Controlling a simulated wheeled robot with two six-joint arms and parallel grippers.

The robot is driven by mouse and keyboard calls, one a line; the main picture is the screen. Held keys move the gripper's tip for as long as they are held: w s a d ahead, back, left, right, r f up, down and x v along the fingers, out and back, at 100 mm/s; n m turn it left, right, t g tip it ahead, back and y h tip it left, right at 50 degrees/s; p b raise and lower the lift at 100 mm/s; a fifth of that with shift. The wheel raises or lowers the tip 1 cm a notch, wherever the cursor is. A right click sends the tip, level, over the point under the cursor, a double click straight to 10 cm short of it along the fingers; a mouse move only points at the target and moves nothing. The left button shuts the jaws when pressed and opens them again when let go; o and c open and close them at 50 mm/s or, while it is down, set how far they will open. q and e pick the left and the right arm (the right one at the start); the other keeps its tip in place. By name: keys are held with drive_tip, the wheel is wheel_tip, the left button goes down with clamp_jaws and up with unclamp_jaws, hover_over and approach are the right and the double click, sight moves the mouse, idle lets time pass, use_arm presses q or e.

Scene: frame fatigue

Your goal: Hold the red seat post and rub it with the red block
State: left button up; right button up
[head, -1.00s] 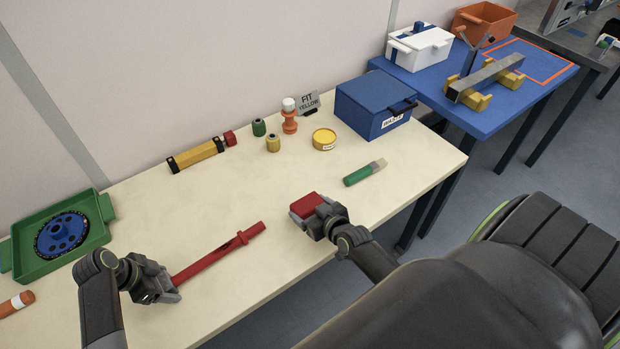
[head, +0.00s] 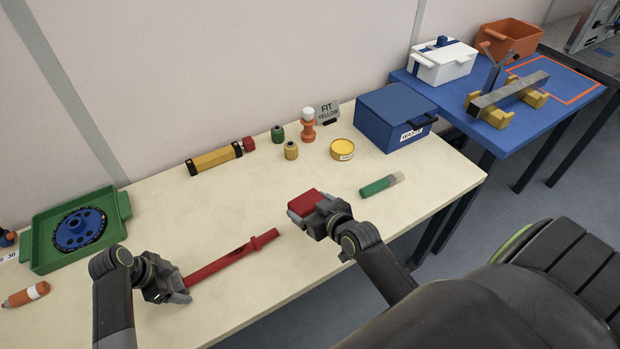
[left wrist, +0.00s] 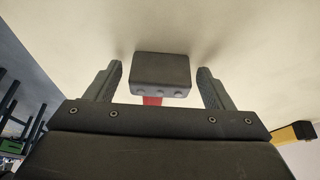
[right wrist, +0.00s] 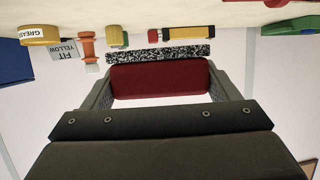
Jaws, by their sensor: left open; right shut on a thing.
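The red seat post (head: 230,260) lies on the pale bench, slanting up to the right. My left gripper (head: 178,290) is at its lower left end. In the left wrist view, my left gripper (left wrist: 160,88) is open, with the post's dark grey end block (left wrist: 160,72) between and just beyond its fingers, gaps showing on both sides. A bit of red post (left wrist: 152,101) shows below that block. My right gripper (head: 312,212) is shut on the red block (head: 305,202), right of the post's far end. In the right wrist view, the red block (right wrist: 160,80) has a speckled black-and-white face.
A green tray (head: 120,207) with a blue-hubbed disc stands at the left. A yellow tool (head: 214,158), small jars, a yellow tin (head: 342,149) and a blue waste box (head: 395,115) line the back. A green-handled brush (head: 378,185) lies right of my right gripper. The bench around the post is clear.

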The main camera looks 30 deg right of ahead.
sight(255, 244)
drive_tip(key=w+a+r+n+g+y, duration=0.15)
drive_tip(key=a+n+y, duration=0.25)
drive_tip(key=a, duration=0.8)
drive_tip(key=a+r+n+g+y, duration=0.15)
drive_tip(key=a+n+y, duration=0.25)
drive_tip(key=a, duration=0.7)
drive_tip(key=shift+g, duration=0.4)
drive_tip(key=shift+w+f, duration=0.1)
drive_tip(key=shift+f, duration=2.8)
drive_tip(key=shift+f, duration=1.05)
drive_tip(key=shift+w+d+f, duration=0.1)
drive_tip(key=shift+w+d, duration=0.05)
drive_tip(key=shift+d, duration=3.55)
drive_tip(key=shift+a, duration=0.1)
